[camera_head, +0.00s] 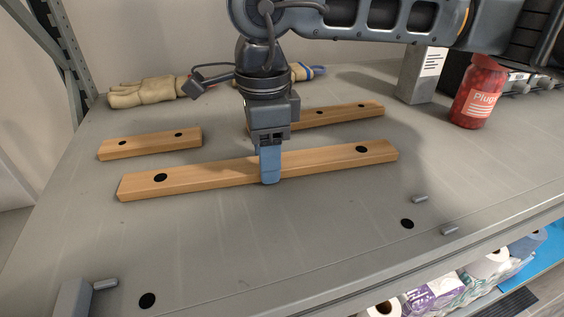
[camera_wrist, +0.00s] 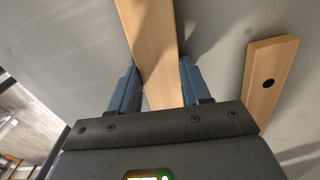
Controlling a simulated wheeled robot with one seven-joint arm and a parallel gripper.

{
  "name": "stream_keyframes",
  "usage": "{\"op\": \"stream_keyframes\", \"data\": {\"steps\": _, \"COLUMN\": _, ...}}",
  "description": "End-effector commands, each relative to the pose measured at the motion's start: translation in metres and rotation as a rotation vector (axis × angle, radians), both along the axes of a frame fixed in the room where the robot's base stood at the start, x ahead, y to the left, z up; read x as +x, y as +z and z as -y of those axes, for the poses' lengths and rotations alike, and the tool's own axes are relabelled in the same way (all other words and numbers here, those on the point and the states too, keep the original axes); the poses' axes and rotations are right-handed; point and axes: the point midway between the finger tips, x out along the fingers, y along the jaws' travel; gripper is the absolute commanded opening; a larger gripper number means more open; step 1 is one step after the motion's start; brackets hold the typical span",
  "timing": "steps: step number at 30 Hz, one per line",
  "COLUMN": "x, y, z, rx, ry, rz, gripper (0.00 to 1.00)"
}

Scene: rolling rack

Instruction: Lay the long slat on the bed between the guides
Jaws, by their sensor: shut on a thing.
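The long slat (camera_head: 205,178) is a wooden bar with a black dot near each end, across the middle of the grey bed (camera_head: 300,240). My gripper (camera_head: 270,178) points down and is shut on the slat near its middle. In the wrist view the slat (camera_wrist: 150,30) runs between the blue fingers of my gripper (camera_wrist: 158,68). I cannot tell whether the slat touches the surface. Small grey pegs, which look like guides, stand at the front right (camera_head: 420,198) and front left (camera_head: 105,284). A black dot marks the bed near each side.
Two shorter slats lie behind, one at left (camera_head: 150,144) and one at right (camera_head: 335,116). A red-lidded jar (camera_head: 478,95) and a grey box (camera_head: 421,75) stand at the back right. Work gloves (camera_head: 145,92) lie at the back.

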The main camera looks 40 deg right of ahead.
Motion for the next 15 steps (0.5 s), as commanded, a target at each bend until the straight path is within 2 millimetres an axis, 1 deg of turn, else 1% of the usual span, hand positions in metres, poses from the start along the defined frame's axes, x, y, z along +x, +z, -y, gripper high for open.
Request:
{"op": "stream_keyframes", "data": {"steps": 5, "x": 0.000, "y": 0.004, "z": 0.000, "rx": 0.000, "ry": 0.000, "rz": 0.001, "gripper": 0.09}}
{"op": "stream_keyframes", "data": {"steps": 15, "x": 0.000, "y": 0.029, "z": 0.000, "rx": -0.001, "ry": 0.000, "rz": 0.002, "gripper": 0.09}}
